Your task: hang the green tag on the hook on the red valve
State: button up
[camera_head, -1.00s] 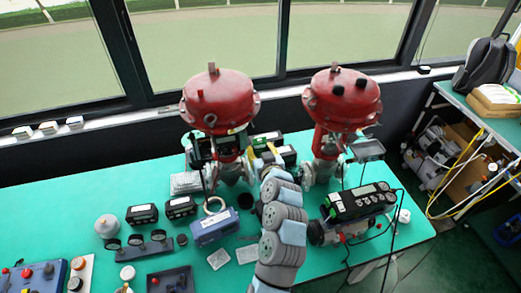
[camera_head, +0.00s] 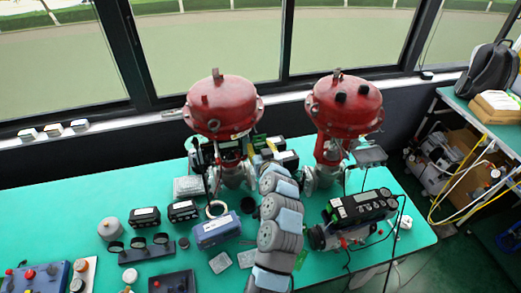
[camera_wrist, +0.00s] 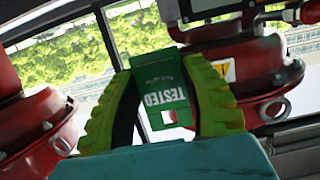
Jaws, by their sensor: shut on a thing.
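The green tag (camera_wrist: 158,92), printed "TESTED", is between the yellow-green fingers of my gripper (camera_wrist: 163,70) in the wrist view. The gripper is shut on it. Two red valves stand side by side at the back of the bench in the head view, a left one (camera_head: 223,105) and a right one (camera_head: 344,103). My gripper's yellow tips (camera_head: 271,147) show partly between them, low, behind my arm. I cannot make out the hook.
A black positioner (camera_head: 362,207) with cables sits at the bench's right. A blue-grey box (camera_head: 217,231) and several black gauges lie left of my arm. Windows stand behind the valves.

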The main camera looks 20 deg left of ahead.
jog(key=shift+w+a+f, duration=0.2)
jog(key=shift+w+a, duration=0.2)
jog(key=shift+w, duration=0.15)
jog(key=shift+w+a+r, duration=0.1)
jog(key=shift+w+a, duration=0.25)
jog(key=shift+w, duration=0.15)
jog(key=shift+w+a+p, duration=0.25)
jog(key=shift+w+p, duration=0.05)
jog(key=shift+p, duration=0.1)
jog(key=shift+w+a+f+b, duration=0.15)
jog(key=shift+w+f+b, duration=0.15)
jog(key=shift+f+b, duration=0.35)
jog(key=shift+w+a+b, duration=0.15)
jog(key=shift+w+b, duration=0.05)
jog(key=shift+b, duration=0.4)
jog(key=o, duration=1.1)
